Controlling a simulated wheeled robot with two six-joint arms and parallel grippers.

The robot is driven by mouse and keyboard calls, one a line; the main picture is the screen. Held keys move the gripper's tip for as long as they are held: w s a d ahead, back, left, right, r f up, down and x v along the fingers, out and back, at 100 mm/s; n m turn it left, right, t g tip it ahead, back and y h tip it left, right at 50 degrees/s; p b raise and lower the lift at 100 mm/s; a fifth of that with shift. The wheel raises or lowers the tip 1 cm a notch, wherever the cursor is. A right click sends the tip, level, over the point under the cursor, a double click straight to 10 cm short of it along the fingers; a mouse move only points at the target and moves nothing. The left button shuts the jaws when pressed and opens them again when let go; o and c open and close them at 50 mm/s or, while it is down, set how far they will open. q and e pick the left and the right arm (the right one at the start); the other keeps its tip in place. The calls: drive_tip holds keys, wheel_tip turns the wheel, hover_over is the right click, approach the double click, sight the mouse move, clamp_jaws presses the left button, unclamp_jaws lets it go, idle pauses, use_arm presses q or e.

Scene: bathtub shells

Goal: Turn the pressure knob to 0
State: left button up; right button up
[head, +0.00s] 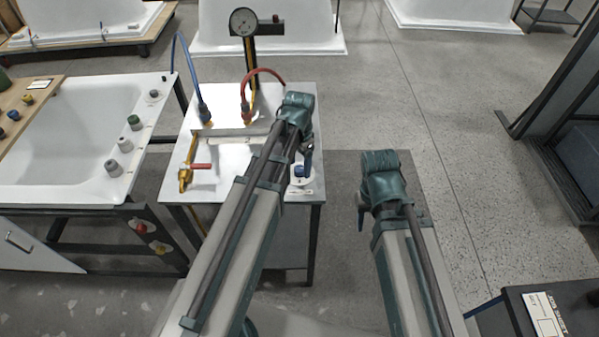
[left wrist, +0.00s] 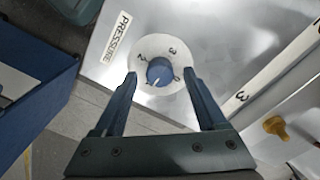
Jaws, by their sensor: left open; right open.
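The blue pressure knob (head: 300,172) sits on a white round dial at the right side of the metal-topped table. In the left wrist view the knob (left wrist: 160,70) shows a white pointer line toward the dial's lower left, away from the 0 at its lower right. The 2 and 3 are at the top of the dial (left wrist: 176,45), near a PRESSURE label (left wrist: 117,37). My left gripper (left wrist: 160,76) is open, with one finger on each side of the knob; contact cannot be told. My right gripper (head: 361,216) is open and empty, right of the table.
A pressure gauge (head: 243,21) stands on a post behind the table (head: 230,185).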

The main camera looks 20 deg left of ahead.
use_arm(q)
drive_tip(key=shift+f, duration=0.4)
use_arm(e)
drive_tip(key=shift+f, duration=0.3)
use_arm(q)
clamp_jaws()
